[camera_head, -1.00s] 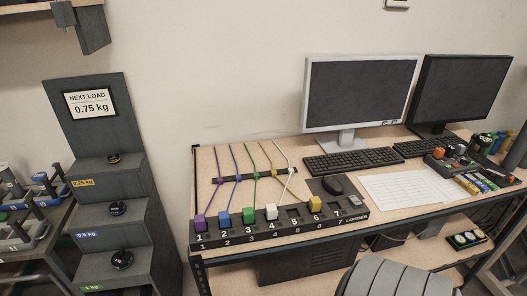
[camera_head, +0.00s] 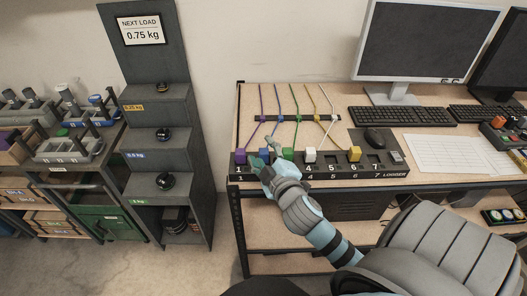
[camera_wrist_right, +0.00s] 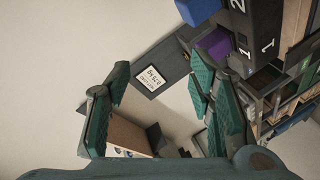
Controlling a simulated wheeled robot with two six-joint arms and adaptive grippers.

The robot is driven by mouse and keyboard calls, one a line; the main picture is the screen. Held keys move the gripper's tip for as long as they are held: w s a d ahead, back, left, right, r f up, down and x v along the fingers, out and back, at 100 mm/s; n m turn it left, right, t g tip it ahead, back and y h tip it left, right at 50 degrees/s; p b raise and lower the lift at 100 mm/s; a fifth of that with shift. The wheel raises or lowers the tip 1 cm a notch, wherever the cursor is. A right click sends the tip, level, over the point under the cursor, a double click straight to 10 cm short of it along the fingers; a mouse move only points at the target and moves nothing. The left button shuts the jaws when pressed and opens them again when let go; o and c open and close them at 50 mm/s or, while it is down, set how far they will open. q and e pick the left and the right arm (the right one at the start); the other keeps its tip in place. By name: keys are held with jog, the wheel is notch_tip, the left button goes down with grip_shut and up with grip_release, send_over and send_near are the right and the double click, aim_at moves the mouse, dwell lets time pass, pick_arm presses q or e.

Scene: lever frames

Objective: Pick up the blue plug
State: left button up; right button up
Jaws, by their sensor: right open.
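The blue plug (camera_wrist_right: 197,9) shows at the top edge of the right wrist view, beside the slot marked 2 of the logger block (camera_head: 330,172). That gripper is open and reaches over the front of the logger near slot 2. In the right wrist view the blue plug lies above and to the right of the space between my open green fingers (camera_wrist_right: 158,80), not between them. My left gripper is not in view.
The purple plug (camera_head: 240,156) is left of my gripper, and the green plug (camera_head: 287,153) is close on its right. The white plug (camera_head: 310,155) and yellow plug (camera_head: 354,154) stand further right. Thin cables run behind to a dark bar. A stepped grey stand (camera_head: 160,120) is at left.

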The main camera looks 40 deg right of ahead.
jog(key=w+a+r+n+t+y, duration=0.2)
jog(key=w+a+r+n+y, duration=0.25)
jog(key=r+n+y, duration=0.65)
jog(key=w+a+r+n+t+y, duration=0.2)
jog(key=w+a+r+n+y, duration=0.3)
jog(key=n, duration=1)
jog(key=n+g+h, duration=0.7)
jog(key=n+g, duration=0.6)
jog(key=g, duration=0.3)
send_near(265, 151)
jog(key=b+x, duration=0.5)
jog(key=x, duration=0.5)
jog(key=shift+w+a+f+b, duration=0.15)
jog(key=shift+f+b, duration=0.2)
jog(key=shift+b, duration=0.05)
grip_shut()
